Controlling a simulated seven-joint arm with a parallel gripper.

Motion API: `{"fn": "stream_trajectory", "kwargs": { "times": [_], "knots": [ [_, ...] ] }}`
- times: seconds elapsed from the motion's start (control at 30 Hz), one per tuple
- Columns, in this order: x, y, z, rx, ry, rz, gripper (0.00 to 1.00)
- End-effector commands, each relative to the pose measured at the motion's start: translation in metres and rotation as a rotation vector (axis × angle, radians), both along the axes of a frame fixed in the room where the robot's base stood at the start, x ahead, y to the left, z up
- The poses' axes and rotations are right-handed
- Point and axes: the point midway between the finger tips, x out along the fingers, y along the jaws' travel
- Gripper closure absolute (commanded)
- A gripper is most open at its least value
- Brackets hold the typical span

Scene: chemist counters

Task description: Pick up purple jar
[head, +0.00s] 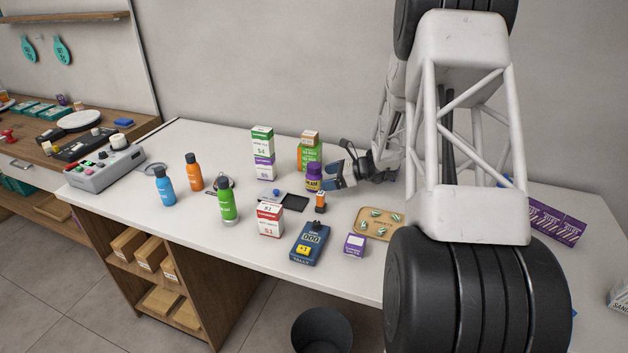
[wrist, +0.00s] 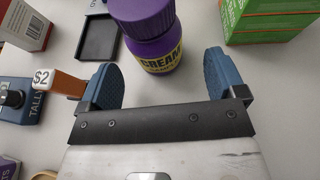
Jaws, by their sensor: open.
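The purple jar (head: 314,177) stands upright on the white counter in the head view, with a darker purple lid and a yellow label. In the wrist view the jar (wrist: 150,32) shows at the top middle, its label reading "CREAM". My gripper (head: 342,176) is just to the right of the jar in the head view. In the wrist view my gripper (wrist: 158,78) is open, its two blue-padded fingers spread apart. The jar stands in front of the gap between them, with its near side close to the level of the fingertips.
Green boxes (head: 307,151) stand right behind the jar. A blue tally device (head: 309,243) and a red-white box (head: 270,220) stand nearer the front edge.

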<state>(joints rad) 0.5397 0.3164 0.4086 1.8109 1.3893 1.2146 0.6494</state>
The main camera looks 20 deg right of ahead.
Motion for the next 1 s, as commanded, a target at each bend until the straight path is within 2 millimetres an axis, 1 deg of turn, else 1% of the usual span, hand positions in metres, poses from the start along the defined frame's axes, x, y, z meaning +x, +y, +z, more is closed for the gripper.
{"fn": "stream_trajectory", "kwargs": {
  "times": [0.1,0.47,0.57,0.83,1.0],
  "knots": [
    [0.002,0.003,-0.001,0.001,-0.001,0.000,0.11],
    [0.003,0.005,-0.002,0.001,-0.001,0.000,0.11],
    [0.006,0.011,-0.005,0.001,0.000,0.001,0.11],
    [0.019,0.035,-0.018,0.000,0.001,0.002,0.11],
    [0.025,0.043,-0.022,0.001,-0.001,0.000,0.11]
  ]
}}
